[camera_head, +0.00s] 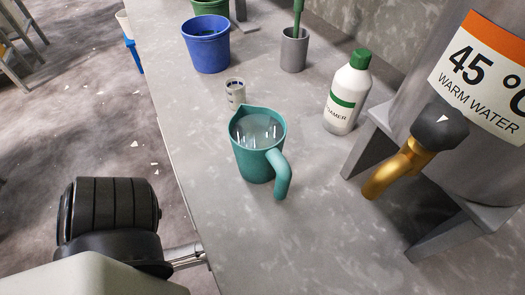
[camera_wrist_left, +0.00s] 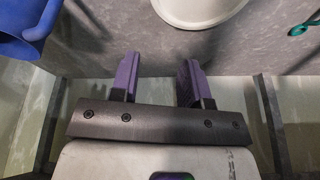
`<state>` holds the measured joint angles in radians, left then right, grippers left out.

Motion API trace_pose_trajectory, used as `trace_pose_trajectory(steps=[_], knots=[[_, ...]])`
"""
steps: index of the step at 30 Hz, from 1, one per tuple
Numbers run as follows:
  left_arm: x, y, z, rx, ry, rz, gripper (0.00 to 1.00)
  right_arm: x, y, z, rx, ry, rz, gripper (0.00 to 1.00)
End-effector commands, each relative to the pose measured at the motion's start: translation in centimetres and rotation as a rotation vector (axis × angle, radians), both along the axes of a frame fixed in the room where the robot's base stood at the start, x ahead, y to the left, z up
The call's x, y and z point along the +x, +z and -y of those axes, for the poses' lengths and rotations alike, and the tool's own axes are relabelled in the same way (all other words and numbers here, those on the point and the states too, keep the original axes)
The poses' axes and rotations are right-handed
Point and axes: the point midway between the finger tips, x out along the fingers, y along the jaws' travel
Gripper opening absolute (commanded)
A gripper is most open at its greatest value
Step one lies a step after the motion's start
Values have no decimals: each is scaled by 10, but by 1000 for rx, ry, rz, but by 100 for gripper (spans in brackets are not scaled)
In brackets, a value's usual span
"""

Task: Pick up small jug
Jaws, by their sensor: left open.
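The small jug (camera_head: 258,145) is teal, stands upright on the grey counter and holds clear liquid. Its handle points toward the lower right in the head view. In the left wrist view my left gripper (camera_wrist_left: 160,78) has two purple fingers, spread apart with nothing between them. A teal piece (camera_wrist_left: 304,24) shows at that view's upper right; I cannot tell if it is the jug. In the head view my arm is at the lower left, apart from the jug, and its fingers are not visible. My right gripper is not in view.
Behind the jug are a small pale cup (camera_head: 235,94), a blue pail (camera_head: 206,45) and a grey holder (camera_head: 293,50). A white bottle (camera_head: 346,95) and a brass tap (camera_head: 396,170) are to the right. The counter (camera_head: 270,235) is clear in front of the jug.

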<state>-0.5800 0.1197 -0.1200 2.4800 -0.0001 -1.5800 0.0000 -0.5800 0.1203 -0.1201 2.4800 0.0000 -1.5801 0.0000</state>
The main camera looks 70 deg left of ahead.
Motion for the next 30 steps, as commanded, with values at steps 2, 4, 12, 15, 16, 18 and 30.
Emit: trace_pose_trajectory(steps=[2,4,12,15,16,18,30], knots=[[0,0,0,0,0,0,37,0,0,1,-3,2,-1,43],[0,0,0,0,0,0,37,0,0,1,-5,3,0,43],[0,0,0,0,0,0,37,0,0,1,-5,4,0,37],[0,0,0,0,0,0,42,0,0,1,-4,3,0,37],[0,0,0,0,0,0,44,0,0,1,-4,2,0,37],[0,0,0,0,0,0,51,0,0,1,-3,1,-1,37],[0,0,0,0,0,0,89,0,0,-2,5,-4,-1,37]])
